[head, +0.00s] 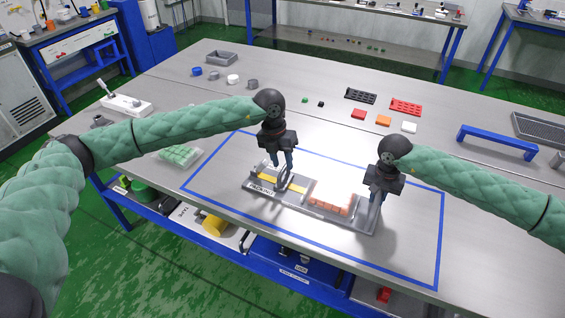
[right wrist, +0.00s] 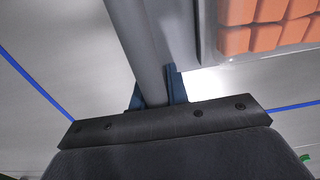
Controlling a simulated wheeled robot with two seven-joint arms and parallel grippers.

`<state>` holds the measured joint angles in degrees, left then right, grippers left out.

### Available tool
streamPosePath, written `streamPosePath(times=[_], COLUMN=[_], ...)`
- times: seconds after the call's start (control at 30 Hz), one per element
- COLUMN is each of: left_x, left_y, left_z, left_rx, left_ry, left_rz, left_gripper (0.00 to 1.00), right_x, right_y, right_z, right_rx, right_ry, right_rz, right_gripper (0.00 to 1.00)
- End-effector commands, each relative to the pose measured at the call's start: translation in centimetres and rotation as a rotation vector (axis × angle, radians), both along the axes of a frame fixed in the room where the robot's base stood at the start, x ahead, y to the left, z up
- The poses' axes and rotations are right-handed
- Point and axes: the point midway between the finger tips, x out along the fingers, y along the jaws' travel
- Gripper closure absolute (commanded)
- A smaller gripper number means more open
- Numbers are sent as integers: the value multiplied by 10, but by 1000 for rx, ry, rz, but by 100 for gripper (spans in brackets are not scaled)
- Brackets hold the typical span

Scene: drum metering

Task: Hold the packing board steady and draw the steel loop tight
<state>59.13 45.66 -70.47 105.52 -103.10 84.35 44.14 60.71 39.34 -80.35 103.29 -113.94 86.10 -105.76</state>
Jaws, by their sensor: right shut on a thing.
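The grey packing board (head: 296,203) lies on the steel table inside a blue outline. It has a label at its left end, a yellow strip, and a recess of orange blocks (head: 330,205). My left gripper (head: 284,172) points down at upright grey metal parts on the board's left half; its finger gap is too small to judge. My right gripper (head: 380,198) is at the board's right end. In the right wrist view its blue fingers (right wrist: 155,92) are shut on a grey bar, which looks like the steel loop (right wrist: 132,45), beside the orange blocks. The loop's far end is out of that view.
Red, orange and white blocks (head: 383,120) and black and red trays (head: 405,106) lie behind the board. A blue bridge-shaped handle (head: 497,141) stands at the right. A tray of green pieces (head: 180,154) is at the left. The table around the board is mostly clear.

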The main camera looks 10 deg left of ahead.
Motion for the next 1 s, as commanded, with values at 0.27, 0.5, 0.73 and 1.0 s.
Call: streamPosePath(times=[0.27, 0.5, 0.73, 1.0], left_x=[0, 0, 0, 4], left_y=[-1, -2, -2, 19], left_z=[-10, -10, -9, -9], left_rx=[1, 1, 1, 2], left_ry=[0, 0, 0, -1], left_rz=[0, 0, 0, 3], left_gripper=[66, 79, 100, 100], right_x=[0, 0, 0, 0], right_y=[0, 0, 0, 0], right_z=[1, 1, 1, 1], right_rx=[1, 1, 1, 1], right_ry=[-1, -1, -1, -1], right_rz=[0, 0, 1, 0], right_gripper=[100, 100, 100, 100])
